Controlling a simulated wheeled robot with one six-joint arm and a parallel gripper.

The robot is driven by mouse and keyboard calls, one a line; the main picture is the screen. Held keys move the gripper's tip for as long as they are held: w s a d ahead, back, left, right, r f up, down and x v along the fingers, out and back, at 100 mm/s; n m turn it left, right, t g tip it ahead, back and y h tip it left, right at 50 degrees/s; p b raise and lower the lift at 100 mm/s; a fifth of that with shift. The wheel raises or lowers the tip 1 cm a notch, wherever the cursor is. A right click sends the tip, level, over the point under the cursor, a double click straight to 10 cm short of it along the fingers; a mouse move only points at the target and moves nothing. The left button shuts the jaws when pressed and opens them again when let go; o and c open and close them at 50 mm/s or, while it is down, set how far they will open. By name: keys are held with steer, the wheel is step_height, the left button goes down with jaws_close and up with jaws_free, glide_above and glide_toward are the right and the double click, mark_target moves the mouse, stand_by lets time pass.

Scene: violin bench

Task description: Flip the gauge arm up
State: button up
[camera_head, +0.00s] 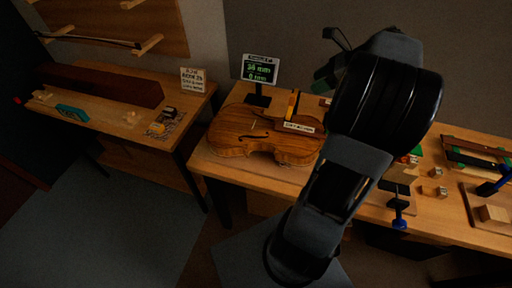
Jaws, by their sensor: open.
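The violin body (243,137) lies flat on the middle bench, with a white label card (299,127) at its right. A slim yellow-and-black piece (292,103) stands nearly upright behind the violin's right part; it may be the gauge arm, but I cannot tell for sure. A small dark display (261,70) with green readings stands behind the violin. My arm crosses the picture right of the violin and hides part of the bench. I cannot make out my gripper's fingers; they seem hidden behind my arm.
The right bench part holds small wooden blocks (437,173) and blue-handled clamps (399,222). A left bench carries a long dark red box (104,87), a teal item (72,113) and a sign (193,80). A gap of open floor (120,220) lies in front.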

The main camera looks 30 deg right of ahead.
steer(key=s+a+f+n+g+h+b, duration=0.1)
steer(key=a+f+n, duration=0.4)
steer(key=a+n, duration=0.6)
steer(key=s+a+f+n+g+h+b, duration=0.2)
steer(key=s+a+f+n+h+b, duration=0.1)
steer(key=a+n, duration=0.8)
steer(key=shift+s+a+f+n+h+b, duration=0.35)
steer(key=shift+s+a+f+h, duration=0.4)
steer(key=shift+f, duration=0.65)
steer(key=shift+s+d, duration=0.15)
steer(key=s+a+n, duration=0.1)
steer(key=n, duration=0.1)
steer(key=a+f+n+h, duration=0.1)
steer(key=n, duration=0.1)
steer(key=shift+s+t, duration=0.3)
steer(key=shift+s, duration=0.1)
